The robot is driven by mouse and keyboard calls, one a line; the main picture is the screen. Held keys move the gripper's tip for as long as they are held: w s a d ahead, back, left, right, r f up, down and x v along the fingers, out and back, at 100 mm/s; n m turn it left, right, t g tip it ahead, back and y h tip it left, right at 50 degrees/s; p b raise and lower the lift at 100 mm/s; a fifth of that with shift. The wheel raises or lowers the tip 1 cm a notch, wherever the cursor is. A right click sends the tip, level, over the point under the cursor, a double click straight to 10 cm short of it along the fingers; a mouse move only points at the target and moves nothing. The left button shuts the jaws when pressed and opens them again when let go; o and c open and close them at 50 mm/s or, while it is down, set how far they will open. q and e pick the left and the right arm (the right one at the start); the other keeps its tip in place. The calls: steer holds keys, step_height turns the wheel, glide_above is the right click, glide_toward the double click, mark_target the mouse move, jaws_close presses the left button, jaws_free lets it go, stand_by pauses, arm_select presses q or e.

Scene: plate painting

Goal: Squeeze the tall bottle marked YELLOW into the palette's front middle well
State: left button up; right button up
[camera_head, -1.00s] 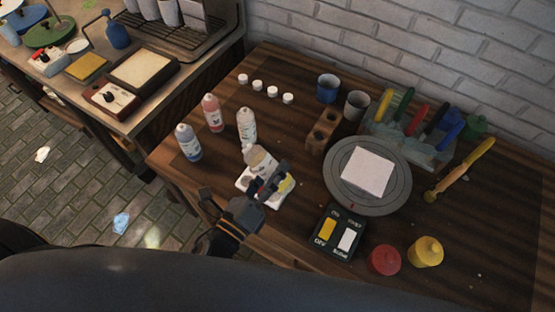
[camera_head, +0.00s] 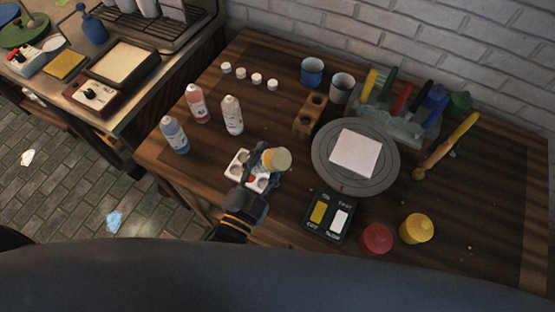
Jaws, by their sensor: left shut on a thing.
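My left gripper (camera_head: 262,172) is shut on a bottle with a yellowish end (camera_head: 276,159), held over the palette. The bottle is tipped, with its broad end toward the camera; its nozzle and any marking are hidden. The white palette (camera_head: 233,169) lies on the table below and to the left of the bottle. Some of its wells show, one with red in it; the gripper and bottle cover its right part, so I cannot tell which well the nozzle is over. My right gripper is not in view.
Blue (camera_head: 174,135), red (camera_head: 198,104) and white (camera_head: 232,115) bottles stand behind left, near several white caps (camera_head: 256,79). A grey turntable (camera_head: 385,182) with a white tile, a switch box (camera_head: 329,217), and red (camera_head: 377,239) and yellow (camera_head: 417,229) jars are to the right.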

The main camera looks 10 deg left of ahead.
mark_target(246, 160)
arm_select(q)
steer(key=a+n+p, duration=0.1)
steer(key=n, duration=0.1)
steer(key=w+a+n+p, duration=0.1)
steer(key=a+n+p, duration=0.1)
steer(key=n, duration=0.1)
steer(key=w+a+r+n+p, duration=0.1)
steer(key=a+n, duration=0.1)
steer(key=n, duration=0.1)
steer(key=shift+y+p, duration=0.3)
steer(key=shift+p, duration=0.05)
steer(key=shift+f+b, duration=0.7)
steer(key=shift+f, duration=0.2)
steer(key=shift+f+b, duration=0.4)
steer(key=shift+f, duration=0.45)
steer(key=shift+o, duration=0.2)
steer(key=shift+s, duration=0.15)
